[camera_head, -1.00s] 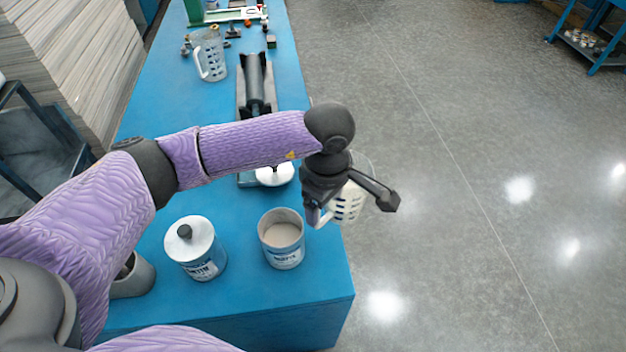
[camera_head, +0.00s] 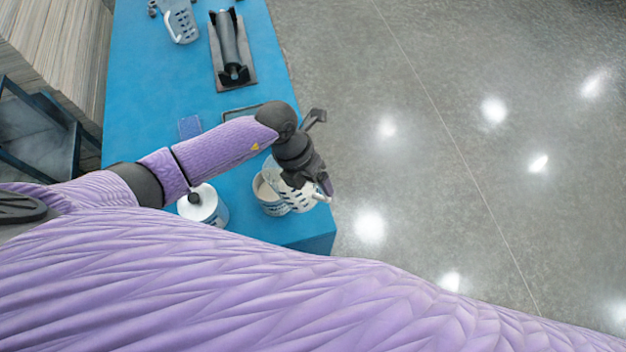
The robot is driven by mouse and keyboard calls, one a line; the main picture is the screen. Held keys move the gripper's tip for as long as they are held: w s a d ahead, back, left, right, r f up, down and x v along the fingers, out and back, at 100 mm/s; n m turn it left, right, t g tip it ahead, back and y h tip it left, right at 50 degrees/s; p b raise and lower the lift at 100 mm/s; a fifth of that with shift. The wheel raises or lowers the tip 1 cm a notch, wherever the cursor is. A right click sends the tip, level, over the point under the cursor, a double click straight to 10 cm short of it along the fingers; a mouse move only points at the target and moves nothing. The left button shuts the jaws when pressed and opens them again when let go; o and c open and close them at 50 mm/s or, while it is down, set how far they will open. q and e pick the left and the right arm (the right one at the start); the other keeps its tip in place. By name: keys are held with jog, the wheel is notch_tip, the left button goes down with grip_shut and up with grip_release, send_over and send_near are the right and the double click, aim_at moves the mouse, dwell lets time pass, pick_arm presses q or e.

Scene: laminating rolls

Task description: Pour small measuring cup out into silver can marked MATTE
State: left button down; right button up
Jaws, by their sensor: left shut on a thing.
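My left gripper (camera_head: 322,184) is shut on the small measuring cup (camera_head: 298,197), a clear cup with dark marks, near its handle. The cup is at the right side of the open can (camera_head: 264,203) and overlaps it in the picture. The cup looks tilted toward the can, but my gripper hides much of its rim, and I cannot tell whether anything flows. The can stands near the table's front right corner; its label is mostly hidden now, and it looked like the MATTE can earlier. My right gripper is not in view.
A white-lidded can (camera_head: 208,209) with a dark knob stands left of the open can. Open floor lies right of the table.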

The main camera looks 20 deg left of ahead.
pick_arm(q)
jog(key=h+b, duration=0.2)
jog(key=a+g+h+b, duration=0.1)
jog(key=h+b, duration=0.1)
jog(key=shift+w+f, duration=0.15)
jog(key=shift+a+h+b, duration=0.1)
jog(key=shift+h+b, duration=0.2)
jog(key=shift+b, duration=0.1)
jog(key=shift+r, duration=0.2)
jog(key=b, duration=0.1)
jog(key=f+h+b, duration=0.1)
jog(key=b, duration=0.1)
jog(key=shift+w+a+f+g+b, duration=0.2)
jog(key=shift+a+g+b, duration=0.1)
jog(key=shift+a, duration=0.1)
jog(key=shift+a+h, duration=0.1)
jog(key=shift+h, duration=0.2)
jog(key=shift+b, duration=0.3)
